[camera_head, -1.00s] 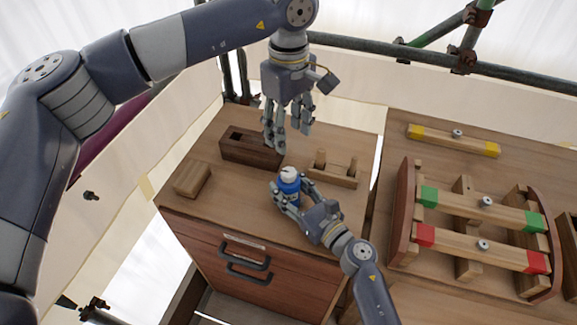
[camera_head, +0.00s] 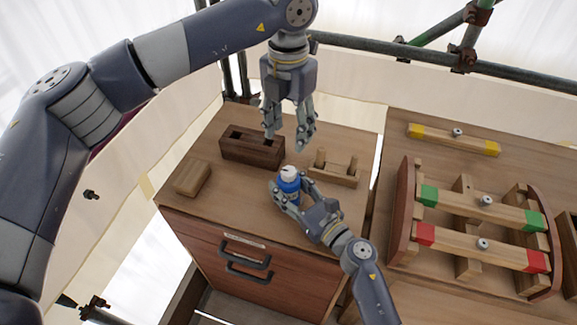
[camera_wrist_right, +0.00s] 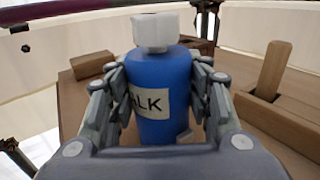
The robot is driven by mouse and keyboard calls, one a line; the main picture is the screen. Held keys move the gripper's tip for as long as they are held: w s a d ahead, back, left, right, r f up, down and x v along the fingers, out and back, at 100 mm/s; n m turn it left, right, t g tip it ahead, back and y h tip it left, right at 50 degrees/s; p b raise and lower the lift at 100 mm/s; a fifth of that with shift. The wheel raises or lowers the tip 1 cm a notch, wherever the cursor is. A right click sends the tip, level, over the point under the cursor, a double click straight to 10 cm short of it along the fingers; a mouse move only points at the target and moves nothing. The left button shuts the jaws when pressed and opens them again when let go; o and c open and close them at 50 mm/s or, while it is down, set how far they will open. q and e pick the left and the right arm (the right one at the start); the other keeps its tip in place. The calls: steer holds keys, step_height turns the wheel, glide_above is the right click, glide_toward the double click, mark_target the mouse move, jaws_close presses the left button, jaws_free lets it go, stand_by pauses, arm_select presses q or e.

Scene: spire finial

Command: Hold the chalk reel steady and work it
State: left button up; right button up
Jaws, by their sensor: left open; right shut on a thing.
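The chalk reel (camera_head: 289,184) is a blue bottle-like body with a white cap (camera_head: 289,172), upright at the front middle of the wooden cabinet top. In the right wrist view the blue body (camera_wrist_right: 158,75) has a label whose visible letters read "ALK", and its white cap (camera_wrist_right: 154,32) is on top. My right gripper (camera_head: 287,196) is shut on the blue body, with fingers on both sides. My left gripper (camera_head: 288,143) is open and empty, fingers pointing down, above and behind the reel and apart from it.
A dark wooden box with slots (camera_head: 252,150) stands behind left. A wooden block (camera_head: 192,178) lies at the left edge. A wooden rack with pegs (camera_head: 334,172) is right of the reel. A bench with coloured-end bars (camera_head: 480,220) stands further right, across a gap.

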mark_target(288, 171)
arm_select(q)
steer(key=shift+n, duration=0.6)
step_height(288, 171, down, 12)
steer(key=c, duration=1.1)
